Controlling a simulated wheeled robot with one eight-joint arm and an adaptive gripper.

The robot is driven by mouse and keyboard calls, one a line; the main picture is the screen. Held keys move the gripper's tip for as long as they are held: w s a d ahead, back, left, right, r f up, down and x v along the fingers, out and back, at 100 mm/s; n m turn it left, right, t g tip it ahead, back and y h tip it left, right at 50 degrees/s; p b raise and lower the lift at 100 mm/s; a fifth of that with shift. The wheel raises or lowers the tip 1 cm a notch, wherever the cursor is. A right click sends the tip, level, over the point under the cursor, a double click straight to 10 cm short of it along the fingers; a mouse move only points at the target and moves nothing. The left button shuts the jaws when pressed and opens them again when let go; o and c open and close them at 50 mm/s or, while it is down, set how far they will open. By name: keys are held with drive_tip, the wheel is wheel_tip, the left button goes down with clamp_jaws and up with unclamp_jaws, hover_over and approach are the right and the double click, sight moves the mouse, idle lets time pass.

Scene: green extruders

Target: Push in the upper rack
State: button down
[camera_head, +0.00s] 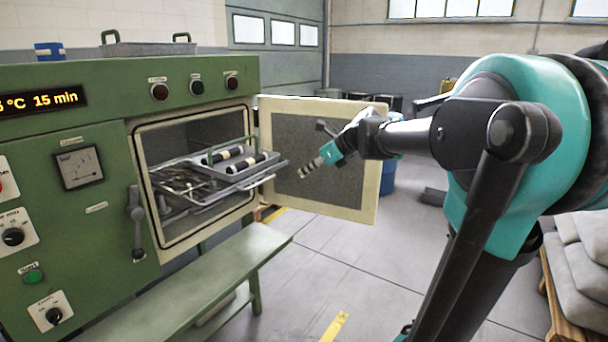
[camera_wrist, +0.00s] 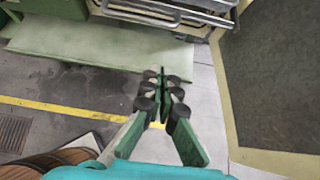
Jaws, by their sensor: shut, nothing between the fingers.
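The upper rack (camera_head: 262,177) is a metal wire rack sticking out of the open green oven. A grey tray (camera_head: 218,172) with green handles and black-and-white cylinders sits on it. Another wire level (camera_head: 180,205) shows below, partly hidden. My gripper (camera_head: 303,172) is shut and empty, right of the rack's front end and apart from it, in front of the open door. In the wrist view the gripper (camera_wrist: 163,82) points toward the rack's metal bars (camera_wrist: 170,14), which are at the top edge, with a visible gap between.
The oven door (camera_head: 367,160) stands open to the right, close to my gripper; it also shows in the wrist view (camera_wrist: 232,100). A green bench (camera_head: 215,285) stands below the oven opening. A wooden barrel (camera_wrist: 50,165) is at lower left in the wrist view.

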drive_tip(key=w+a+f, duration=0.4)
drive_tip(key=w+a, duration=0.2)
drive_tip(key=a, duration=0.2)
drive_tip(key=shift+w+a+f, duration=0.2)
drive_tip(key=shift+w+f, duration=0.1)
drive_tip(key=shift+f, duration=0.05)
